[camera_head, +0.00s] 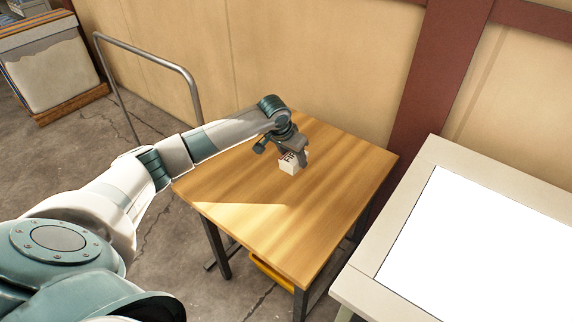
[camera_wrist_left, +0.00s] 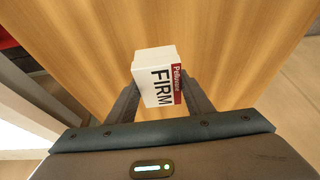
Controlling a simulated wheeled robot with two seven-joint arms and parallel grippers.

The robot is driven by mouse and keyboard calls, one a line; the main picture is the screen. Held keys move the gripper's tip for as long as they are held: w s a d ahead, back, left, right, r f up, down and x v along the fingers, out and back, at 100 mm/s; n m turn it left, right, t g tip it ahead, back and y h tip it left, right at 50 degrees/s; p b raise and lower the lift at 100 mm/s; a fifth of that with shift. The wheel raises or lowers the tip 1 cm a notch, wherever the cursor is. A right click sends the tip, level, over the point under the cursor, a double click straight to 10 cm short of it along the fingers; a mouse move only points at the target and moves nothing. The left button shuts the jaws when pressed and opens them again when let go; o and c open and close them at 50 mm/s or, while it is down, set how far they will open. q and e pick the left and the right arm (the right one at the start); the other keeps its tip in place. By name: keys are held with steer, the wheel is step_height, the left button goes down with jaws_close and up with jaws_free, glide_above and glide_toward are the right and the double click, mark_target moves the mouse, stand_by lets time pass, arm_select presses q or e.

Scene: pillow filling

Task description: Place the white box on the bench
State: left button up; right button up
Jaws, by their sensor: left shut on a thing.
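The white box (camera_head: 288,167) has a red band and the printed word FIRM. It also shows in the left wrist view (camera_wrist_left: 154,62), between the two fingers. My left gripper (camera_head: 297,154) is shut on it over the wooden top of the bench (camera_head: 240,185). I cannot tell whether the box touches the wood or hangs a little above it. In the left wrist view my left gripper (camera_wrist_left: 161,97) has one finger on each side of the box. My right gripper is not in view.
A pale table with a bright white panel (camera_head: 480,240) stands at the right. A metal rail (camera_head: 150,45) stands behind the bench at the left, near a crate-like bin (camera_head: 50,70). The bench top around the box is clear. A wall runs behind.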

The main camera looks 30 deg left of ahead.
mark_target(286, 175)
arm_select(q)
steer(key=shift+s+a+f, duration=0.1)
steer(key=shift+a+f, duration=0.3)
steer(key=shift+a, duration=0.3)
steer(key=shift+s+a+f, duration=0.1)
steer(key=shift+a+f, duration=0.3)
steer(key=shift+a, duration=0.25)
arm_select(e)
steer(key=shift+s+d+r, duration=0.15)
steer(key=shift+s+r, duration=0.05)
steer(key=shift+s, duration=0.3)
arm_select(q)
steer(key=shift+f+p, duration=0.75)
steer(key=shift+f, duration=1.3)
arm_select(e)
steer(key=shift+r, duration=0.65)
arm_select(q)
steer(key=shift+f, duration=0.1)
steer(key=o, duration=1.1)
